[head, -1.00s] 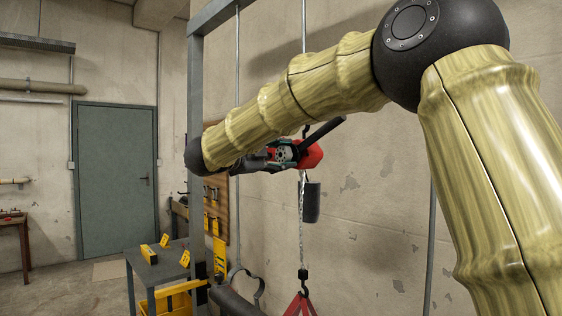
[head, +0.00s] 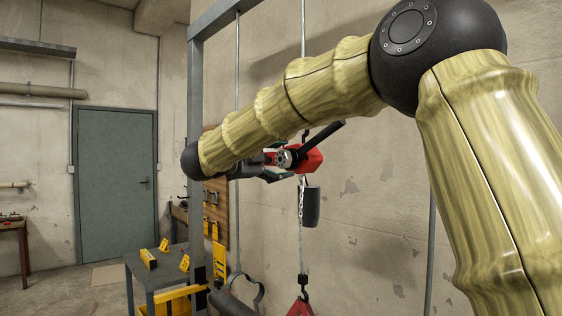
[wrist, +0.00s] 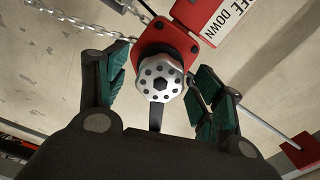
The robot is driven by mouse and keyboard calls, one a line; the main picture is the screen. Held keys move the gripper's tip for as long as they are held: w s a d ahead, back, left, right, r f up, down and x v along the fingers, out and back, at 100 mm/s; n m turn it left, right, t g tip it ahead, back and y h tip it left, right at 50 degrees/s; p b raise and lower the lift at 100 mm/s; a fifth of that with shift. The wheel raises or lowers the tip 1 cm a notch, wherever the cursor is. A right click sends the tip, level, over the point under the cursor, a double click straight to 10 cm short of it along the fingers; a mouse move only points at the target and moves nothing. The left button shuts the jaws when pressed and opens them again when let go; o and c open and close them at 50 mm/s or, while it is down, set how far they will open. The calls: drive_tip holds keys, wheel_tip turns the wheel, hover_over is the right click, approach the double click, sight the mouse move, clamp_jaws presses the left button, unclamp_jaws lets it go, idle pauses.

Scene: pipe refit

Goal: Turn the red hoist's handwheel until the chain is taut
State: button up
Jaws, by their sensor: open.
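The red hoist (head: 313,158) hangs in the middle of the head view, with a black lever (head: 325,136) angled up to the right. Its silver, round handwheel (wrist: 160,78) faces the wrist camera. My gripper (wrist: 163,82) is open, with a teal-padded finger on each side of the handwheel and visible gaps to it. In the head view my gripper (head: 280,163) is at the handwheel's left. The load chain (head: 302,245) hangs straight down to a hook above a red load piece (head: 301,306), cut off by the frame. Chain (wrist: 85,20) also crosses the wrist view's upper left.
A black cylinder (head: 312,206) hangs just below the hoist. A grey frame post (head: 195,100) stands to the left. A small table with yellow tags (head: 164,244) and a tool board (head: 215,190) are beyond it. A red-and-white sign (wrist: 232,22) is beside the hoist.

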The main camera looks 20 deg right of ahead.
drive_tip(key=v, duration=1.1)
drive_tip(key=shift+a, duration=0.2)
